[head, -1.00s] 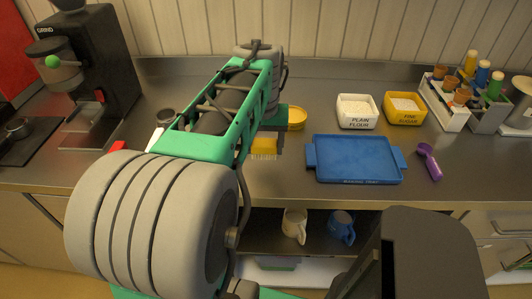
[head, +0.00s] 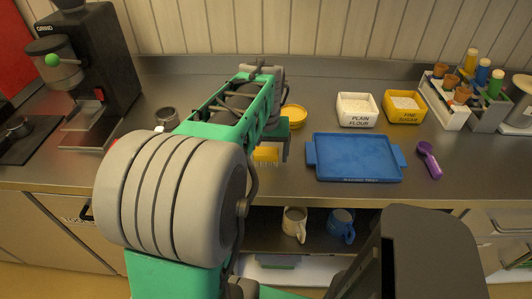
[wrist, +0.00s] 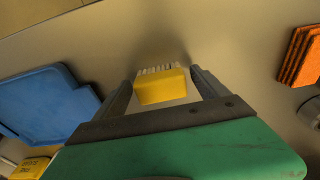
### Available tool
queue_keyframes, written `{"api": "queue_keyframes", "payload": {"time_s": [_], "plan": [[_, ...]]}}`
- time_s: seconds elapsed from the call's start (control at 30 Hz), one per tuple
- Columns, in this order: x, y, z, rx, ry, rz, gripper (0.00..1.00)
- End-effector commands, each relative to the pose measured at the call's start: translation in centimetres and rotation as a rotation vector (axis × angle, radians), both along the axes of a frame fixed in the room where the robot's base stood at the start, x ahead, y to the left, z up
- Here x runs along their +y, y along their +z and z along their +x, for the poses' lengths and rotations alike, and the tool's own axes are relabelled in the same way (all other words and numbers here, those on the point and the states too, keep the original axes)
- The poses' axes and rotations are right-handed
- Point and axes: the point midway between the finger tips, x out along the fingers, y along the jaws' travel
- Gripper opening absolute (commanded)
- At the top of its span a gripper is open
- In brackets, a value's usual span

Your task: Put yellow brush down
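The yellow brush (head: 265,154) is at the steel counter (head: 230,185), left of the blue tray, with its pale bristles toward the counter's front edge. In the wrist view the brush (wrist: 161,88) lies between the two dark fingers of my gripper (wrist: 162,80). The fingers are spread, with a narrow gap on each side of the brush. In the head view one finger of my gripper (head: 284,149) shows just right of the brush, apart from it. My arm hides the other finger.
The blue tray (head: 358,178) lies to the right, with flour (head: 358,121) and sugar (head: 405,119) tubs behind it and a purple scoop (head: 429,170) beside it. A round yellow dish (head: 297,111) is behind my gripper.

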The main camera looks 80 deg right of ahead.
Motion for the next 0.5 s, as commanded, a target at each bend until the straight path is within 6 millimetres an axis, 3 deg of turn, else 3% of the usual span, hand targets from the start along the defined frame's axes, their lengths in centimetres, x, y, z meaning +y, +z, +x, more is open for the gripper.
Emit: {"api": "queue_keyframes", "payload": {"time_s": [0.33,0.5], "plan": [[0.0,0.9,0.0,0.000,0.000,-0.001,0.85],[0.3,4.6,-0.1,-0.001,-0.001,-0.007,0.85]]}}
